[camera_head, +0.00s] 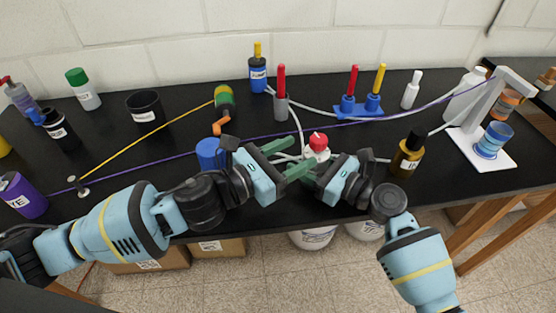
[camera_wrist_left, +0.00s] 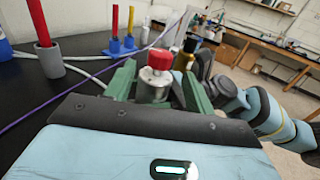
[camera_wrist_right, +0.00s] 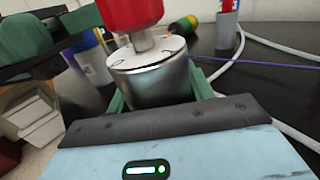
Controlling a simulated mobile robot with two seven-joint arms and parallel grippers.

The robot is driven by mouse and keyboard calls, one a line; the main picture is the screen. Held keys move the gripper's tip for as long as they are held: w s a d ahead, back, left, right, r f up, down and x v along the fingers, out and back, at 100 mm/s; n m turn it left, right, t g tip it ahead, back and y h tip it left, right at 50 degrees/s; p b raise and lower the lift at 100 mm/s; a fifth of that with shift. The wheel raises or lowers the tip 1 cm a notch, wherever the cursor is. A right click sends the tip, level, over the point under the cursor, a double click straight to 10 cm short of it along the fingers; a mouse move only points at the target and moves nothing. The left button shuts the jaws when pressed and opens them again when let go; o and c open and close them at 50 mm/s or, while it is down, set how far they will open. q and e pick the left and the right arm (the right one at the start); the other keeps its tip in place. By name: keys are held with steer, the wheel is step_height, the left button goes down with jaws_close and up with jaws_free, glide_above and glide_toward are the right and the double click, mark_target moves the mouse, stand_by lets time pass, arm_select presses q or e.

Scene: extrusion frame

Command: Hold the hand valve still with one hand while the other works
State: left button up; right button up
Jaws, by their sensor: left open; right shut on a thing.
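The hand valve has a red knob (camera_head: 318,140) on a silver metal body and stands near the table's front edge. The valve body (camera_wrist_right: 152,78) fills the middle of the right wrist view. My right gripper (camera_head: 312,171) is shut on the body, below the knob. My left gripper (camera_head: 294,157) is open just left of the valve, its green fingers pointing at it. In the left wrist view the red knob (camera_wrist_left: 156,58) appears ahead, between the spread fingers. I cannot tell whether the left fingers touch the valve. The grippers partly hide its base.
White hoses and a purple line (camera_head: 420,107) cross the black table (camera_head: 180,165).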

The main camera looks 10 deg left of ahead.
arm_select(q)
steer(key=v, duration=0.3)
steer(key=shift+s+a, duration=0.3)
steer(key=d+m+t+y, duration=0.1)
steer(key=m+y, duration=0.1)
steer(key=m, duration=0.8)
steer(key=s+d+m+t+y, duration=0.1)
steer(key=m+y, duration=0.1)
steer(key=m, duration=0.9)
steer(key=s+d+m+t+y, duration=0.1)
steer(key=m, duration=0.9)
steer(key=shift+d+f+m+t+y, duration=0.2)
steer(key=shift+d+m+t+y, duration=0.1)
steer(key=shift+t+y, duration=0.1)
steer(key=shift+w, duration=0.1)
